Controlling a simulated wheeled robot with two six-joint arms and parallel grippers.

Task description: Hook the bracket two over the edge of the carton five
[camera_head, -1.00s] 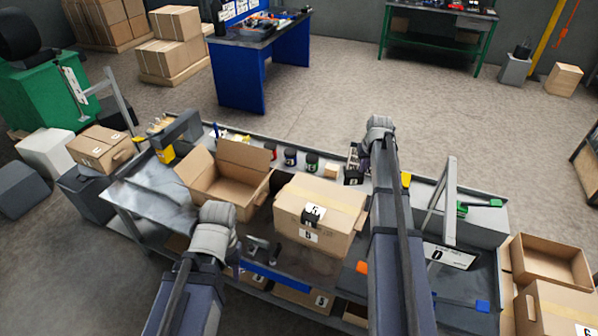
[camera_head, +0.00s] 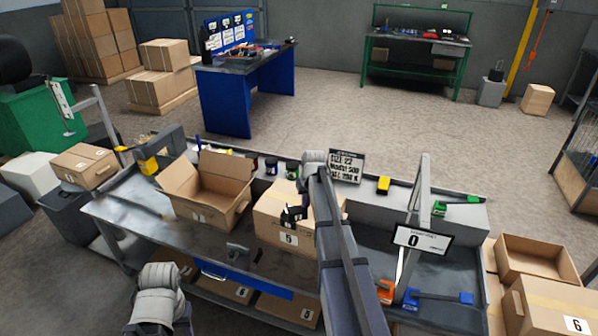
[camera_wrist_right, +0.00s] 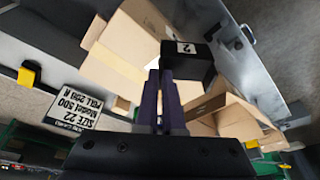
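Carton five (camera_head: 265,222) is a closed brown box with a 5 label on its front, standing on the middle of the grey bench. Bracket two (camera_wrist_right: 188,62) is a black block with a white 2 label. In the head view it is a dark shape (camera_head: 292,214) at the carton's front upper edge. My right gripper (camera_wrist_right: 160,70) looks shut on the bracket, its dark fingers close together against the bracket's side. I cannot tell whether the bracket touches the carton's edge. My right forearm hides the carton's right part.
An open carton (camera_head: 209,200) stands left of carton five; its flaps also show in the wrist view (camera_wrist_right: 235,117). A black sign (camera_head: 346,166) stands behind. A grey post with a 0 sign (camera_head: 421,239) stands to the right. A grey tool (camera_head: 241,251) lies in front.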

